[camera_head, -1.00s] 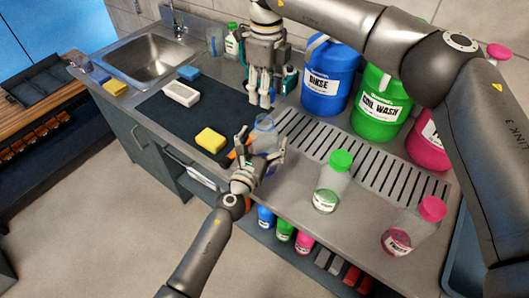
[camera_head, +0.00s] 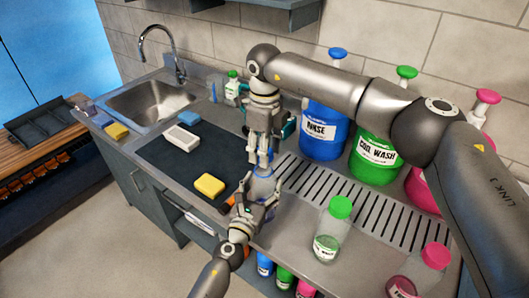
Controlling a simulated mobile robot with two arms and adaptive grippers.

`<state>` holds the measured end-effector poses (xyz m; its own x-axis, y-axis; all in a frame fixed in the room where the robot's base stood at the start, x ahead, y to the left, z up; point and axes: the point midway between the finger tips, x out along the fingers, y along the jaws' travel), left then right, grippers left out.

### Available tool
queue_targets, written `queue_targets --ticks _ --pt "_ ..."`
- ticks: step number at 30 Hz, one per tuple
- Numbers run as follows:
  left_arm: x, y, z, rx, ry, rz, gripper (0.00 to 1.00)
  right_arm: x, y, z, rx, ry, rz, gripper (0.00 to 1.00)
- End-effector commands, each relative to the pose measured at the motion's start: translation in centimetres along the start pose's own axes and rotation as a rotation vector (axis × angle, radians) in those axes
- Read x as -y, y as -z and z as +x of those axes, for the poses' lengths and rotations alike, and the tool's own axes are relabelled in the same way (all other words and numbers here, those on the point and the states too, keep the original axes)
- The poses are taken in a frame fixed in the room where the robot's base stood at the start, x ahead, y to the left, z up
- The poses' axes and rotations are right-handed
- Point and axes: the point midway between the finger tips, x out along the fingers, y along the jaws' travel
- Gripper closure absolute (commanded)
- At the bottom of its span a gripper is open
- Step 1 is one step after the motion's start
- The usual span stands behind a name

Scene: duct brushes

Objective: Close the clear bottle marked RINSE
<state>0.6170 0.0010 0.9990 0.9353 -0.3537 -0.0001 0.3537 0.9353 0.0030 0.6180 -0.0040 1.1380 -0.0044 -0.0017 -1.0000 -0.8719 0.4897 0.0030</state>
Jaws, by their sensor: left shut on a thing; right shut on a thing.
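The clear bottle (camera_head: 262,187) stands at the front of the counter, beside the left end of the drain grille; its label is hidden. My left gripper (camera_head: 259,194) is shut around the bottle's body from the front. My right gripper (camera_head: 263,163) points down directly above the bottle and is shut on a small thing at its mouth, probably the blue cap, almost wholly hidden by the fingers. I cannot tell whether the cap is seated on the neck.
A green-capped bottle (camera_head: 331,229) and a pink-capped bottle (camera_head: 423,270) stand to the right. Blue RINSE (camera_head: 321,130) and green COIL WASH (camera_head: 374,158) jugs stand behind the grille (camera_head: 340,194). A yellow sponge (camera_head: 209,185) lies on the dark mat (camera_head: 165,157) at left.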

Motion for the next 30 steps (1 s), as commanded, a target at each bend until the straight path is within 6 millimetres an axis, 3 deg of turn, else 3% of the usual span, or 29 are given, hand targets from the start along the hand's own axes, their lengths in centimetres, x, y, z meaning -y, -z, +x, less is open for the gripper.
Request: queue_targets --ticks 3,17,30 --pt "0.0 0.0 0.0 0.000 0.000 0.000 0.75 0.0 0.0 1.1 0.000 0.000 0.000 0.64" --pt "0.0 0.0 0.0 0.000 0.000 0.000 0.75 0.0 -0.1 1.1 0.001 0.000 -0.001 0.64" --pt "0.0 0.0 0.0 0.000 0.000 0.000 0.75 0.0 -0.1 2.9 0.001 -0.001 -0.001 0.64"
